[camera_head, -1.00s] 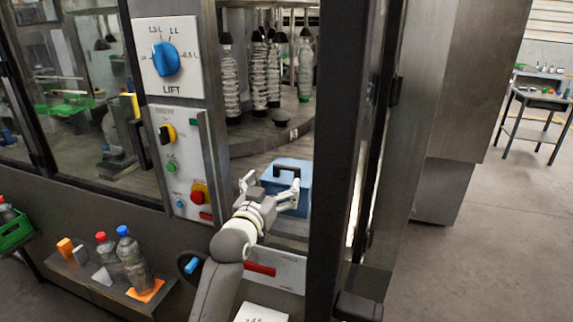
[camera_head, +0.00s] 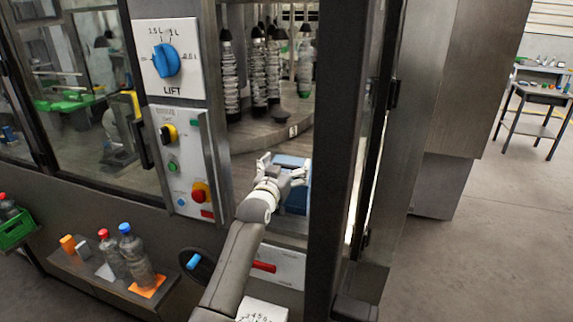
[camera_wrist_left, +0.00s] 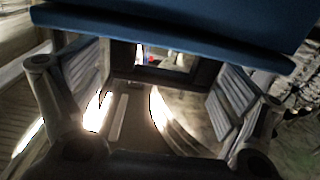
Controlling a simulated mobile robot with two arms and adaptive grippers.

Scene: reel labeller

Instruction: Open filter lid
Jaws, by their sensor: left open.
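The blue filter lid (camera_head: 296,200) lies inside the machine opening, mostly hidden behind my left gripper in the head view. My left gripper (camera_head: 284,169) is open over it, with its fingers spread. In the left wrist view the blue lid (camera_wrist_left: 160,27) spans the top of the picture. A dark frame that looks like the lid's black handle (camera_wrist_left: 205,72) shows between the open fingers. I cannot tell whether the fingers touch it. The handle is hidden in the head view. My right gripper is out of view.
A control panel with a blue LIFT knob (camera_head: 166,60) and a red button (camera_head: 200,192) stands left of the opening. A dark door post (camera_head: 340,160) bounds it at right. Bottles (camera_head: 137,258) stand on a shelf at lower left. Open floor lies at right.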

